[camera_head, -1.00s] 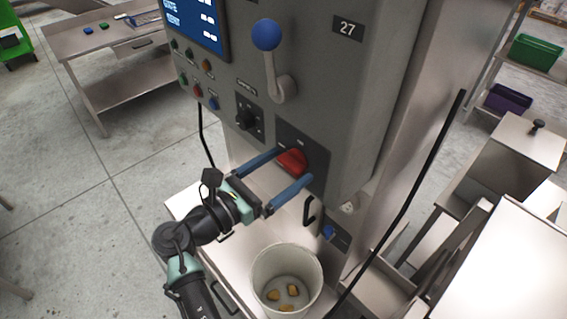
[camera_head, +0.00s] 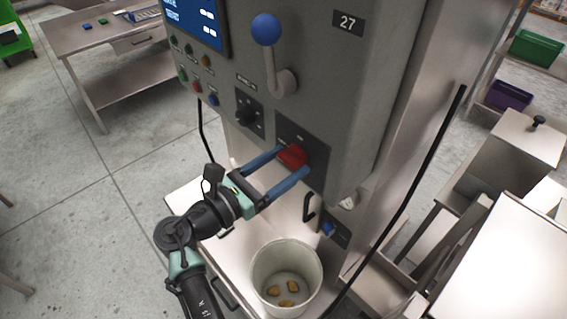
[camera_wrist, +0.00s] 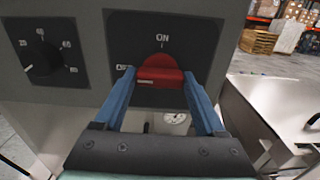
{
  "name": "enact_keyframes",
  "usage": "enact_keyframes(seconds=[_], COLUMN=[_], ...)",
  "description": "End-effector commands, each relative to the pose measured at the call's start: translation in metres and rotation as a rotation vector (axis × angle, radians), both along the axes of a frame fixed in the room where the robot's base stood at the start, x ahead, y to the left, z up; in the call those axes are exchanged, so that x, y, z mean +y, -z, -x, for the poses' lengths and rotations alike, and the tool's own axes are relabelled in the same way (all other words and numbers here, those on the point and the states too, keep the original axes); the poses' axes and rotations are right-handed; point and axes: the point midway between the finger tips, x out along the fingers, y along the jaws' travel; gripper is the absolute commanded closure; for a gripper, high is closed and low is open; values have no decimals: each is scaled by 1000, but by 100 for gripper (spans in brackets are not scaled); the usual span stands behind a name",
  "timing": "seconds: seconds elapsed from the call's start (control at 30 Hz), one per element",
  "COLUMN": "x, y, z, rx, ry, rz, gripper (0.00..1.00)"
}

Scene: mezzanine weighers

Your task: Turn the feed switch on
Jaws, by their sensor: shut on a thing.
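The feed switch is a red rotary knob (camera_head: 292,156) on a dark plate on the front of the grey machine. In the wrist view the red knob (camera_wrist: 160,72) has its bar lying level, with a pale mark at its left end. The word ON stands above it, and a label at its left is partly hidden by a finger. My gripper (camera_head: 292,160) has its two blue fingers shut on the knob, one at each side; it also shows in the wrist view (camera_wrist: 160,78).
A black dial (camera_head: 248,114) sits left of the switch, and a blue-ball lever (camera_head: 268,32) above. A white bucket (camera_head: 314,262) with several yellowish pieces stands below my gripper. A black handle (camera_head: 309,207) and a blue part (camera_head: 328,229) are below the switch.

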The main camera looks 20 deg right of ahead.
Motion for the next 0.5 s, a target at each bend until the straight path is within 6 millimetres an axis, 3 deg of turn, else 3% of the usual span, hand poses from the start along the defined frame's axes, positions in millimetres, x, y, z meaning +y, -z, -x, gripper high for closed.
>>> enact_keyframes(seconds=[0.5], x=[0], y=[4], z=[0], rx=[-320], ry=[1], rz=[-117], gripper=[83])
